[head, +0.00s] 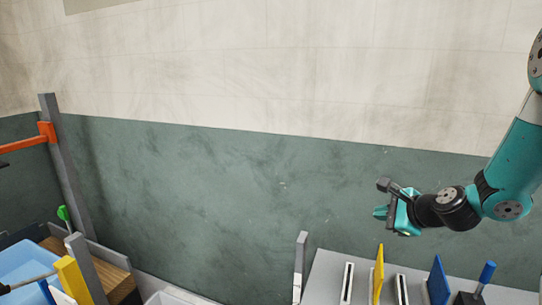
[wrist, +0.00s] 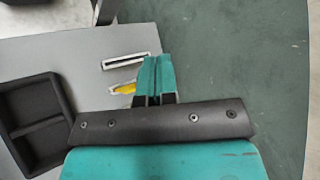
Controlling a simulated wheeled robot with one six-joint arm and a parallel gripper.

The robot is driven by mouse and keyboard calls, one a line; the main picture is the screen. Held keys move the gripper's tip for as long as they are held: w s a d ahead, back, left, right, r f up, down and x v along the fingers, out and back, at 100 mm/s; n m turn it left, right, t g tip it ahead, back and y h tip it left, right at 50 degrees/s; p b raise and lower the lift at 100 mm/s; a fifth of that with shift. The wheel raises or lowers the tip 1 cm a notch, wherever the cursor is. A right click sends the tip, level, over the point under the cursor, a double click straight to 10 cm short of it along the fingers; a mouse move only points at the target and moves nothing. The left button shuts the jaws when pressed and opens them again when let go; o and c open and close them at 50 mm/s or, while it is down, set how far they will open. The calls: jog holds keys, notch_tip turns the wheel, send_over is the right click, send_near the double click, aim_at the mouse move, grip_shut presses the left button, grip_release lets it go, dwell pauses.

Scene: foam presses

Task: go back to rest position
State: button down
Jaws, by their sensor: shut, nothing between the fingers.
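My gripper (head: 382,212) is at the right of the head view, in front of the green lower wall and above the grey surface with slots. My arm comes in from the right edge. In the wrist view, my gripper (wrist: 154,66) shows two teal fingers pressed together with nothing between them. It touches nothing that I can see.
Below my gripper, the grey surface (head: 322,275) carries white-framed slots, a yellow upright piece (head: 378,275), a blue one (head: 438,280) and a blue-handled tool (head: 487,272). A black two-part tray (wrist: 38,122) shows in the wrist view. A blue bin (head: 25,262) stands lower left.

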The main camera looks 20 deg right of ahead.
jog(key=s+a+r+n+g+y+b, duration=0.1)
jog(key=s+a+n+g+y+b, duration=0.2)
jog(key=a+n, duration=0.6)
jog(key=s+a+n+g+y+b, duration=0.1)
jog(key=s+a+n+g, duration=0.2)
jog(key=s+a+n, duration=0.55)
jog(key=s+a+n+g+h+b, duration=0.2)
jog(key=s+a+n+g, duration=0.3)
jog(key=s+a+n, duration=0.4)
jog(key=s+n+b, duration=0.1)
jog(key=s+n, duration=0.3)
jog(key=shift+s+a+r+h, duration=0.3)
jog(key=shift+s+a, duration=0.1)
jog(key=shift+s, duration=0.1)
